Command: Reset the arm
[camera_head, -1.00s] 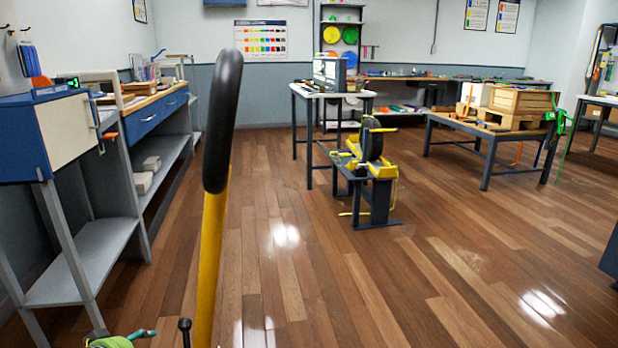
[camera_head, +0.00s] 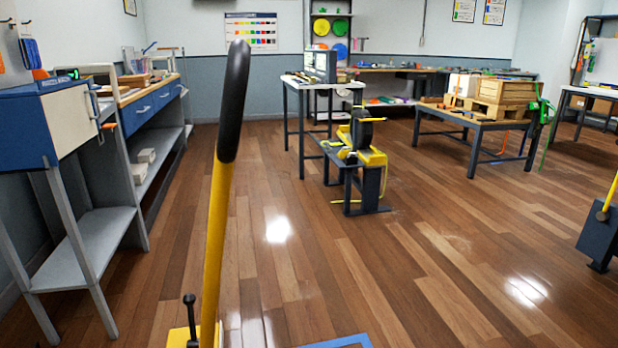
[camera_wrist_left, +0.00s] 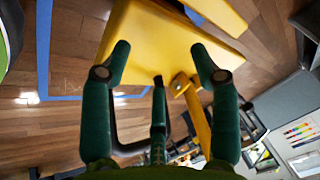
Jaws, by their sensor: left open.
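My left gripper (camera_wrist_left: 160,62) shows in the left wrist view with its two green fingers spread apart. Nothing is clamped between the fingertips. A yellow panel (camera_wrist_left: 170,30) lies beyond the fingertips, with a yellow bar (camera_wrist_left: 198,112) to its right. The left gripper does not show in the head view, and the right gripper is in neither view.
A yellow pole with a black grip (camera_head: 215,230) stands close in front, slightly tilted. Blue-fronted benches (camera_head: 150,105) line the left. A strapping stand (camera_head: 365,160) and a table with wooden crates (camera_head: 475,125) stand ahead. The wooden floor (camera_head: 400,290) between is clear.

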